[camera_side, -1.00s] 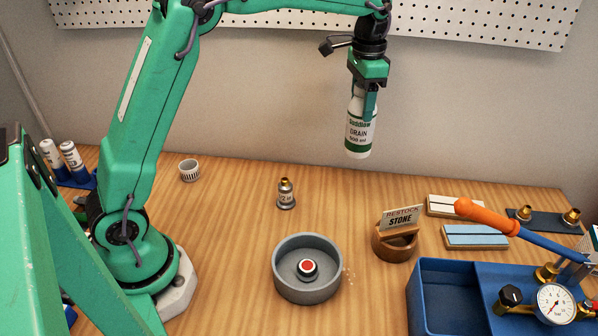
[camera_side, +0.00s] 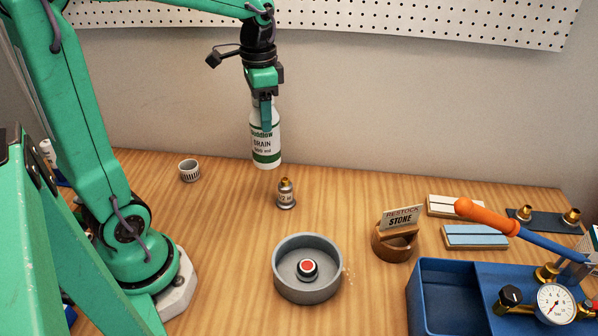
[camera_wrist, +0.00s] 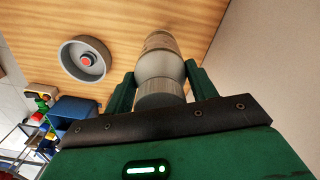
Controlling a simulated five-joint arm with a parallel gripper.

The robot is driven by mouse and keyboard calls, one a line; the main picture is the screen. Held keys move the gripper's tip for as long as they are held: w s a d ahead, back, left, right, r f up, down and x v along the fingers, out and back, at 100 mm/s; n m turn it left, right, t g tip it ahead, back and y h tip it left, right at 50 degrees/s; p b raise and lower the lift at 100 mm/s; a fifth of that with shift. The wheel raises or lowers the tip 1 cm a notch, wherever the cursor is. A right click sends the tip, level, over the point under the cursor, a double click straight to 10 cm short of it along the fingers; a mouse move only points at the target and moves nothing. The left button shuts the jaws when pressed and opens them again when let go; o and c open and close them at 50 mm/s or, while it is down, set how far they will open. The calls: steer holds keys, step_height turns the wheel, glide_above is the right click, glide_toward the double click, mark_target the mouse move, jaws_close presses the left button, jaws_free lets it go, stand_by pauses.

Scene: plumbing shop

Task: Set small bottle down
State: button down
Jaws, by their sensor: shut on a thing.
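The small bottle (camera_side: 265,147) is white with a green band and lettering that reads in part "RAIN". It hangs nearly upright above the back of the wooden table, its base in the air. My gripper (camera_side: 262,112) is shut on its upper part. In the wrist view the bottle (camera_wrist: 161,65) sits between the two dark green fingers of my gripper (camera_wrist: 160,88), and the table shows beyond it. The fingers hide part of the label.
A small metal fitting (camera_side: 286,194) stands near below the bottle. A grey round dish (camera_side: 308,290) with a red-topped piece sits in front. A ribbed cup (camera_side: 189,170) stands left. A wooden holder with a sign (camera_side: 397,235), and a blue tray (camera_side: 440,290) are right.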

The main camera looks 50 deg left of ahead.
steer(key=shift+s+a+f, duration=0.15)
steer(key=shift+s+f, duration=0.1)
steer(key=shift+s, duration=0.7)
steer(key=shift+s+a+f, duration=0.15)
steer(key=shift+s+f, duration=0.05)
steer(key=shift+s, duration=0.7)
steer(key=a+f, duration=1.1)
steer(key=shift+s+a, duration=0.3)
steer(key=shift+s, duration=0.1)
steer(key=shift+f, duration=0.1)
steer(key=shift+c, duration=2.4)
jaws_free()
steer(key=shift+f, duration=0.1)
steer(key=shift+r, duration=0.2)
step_height(320, 180, up, 12)
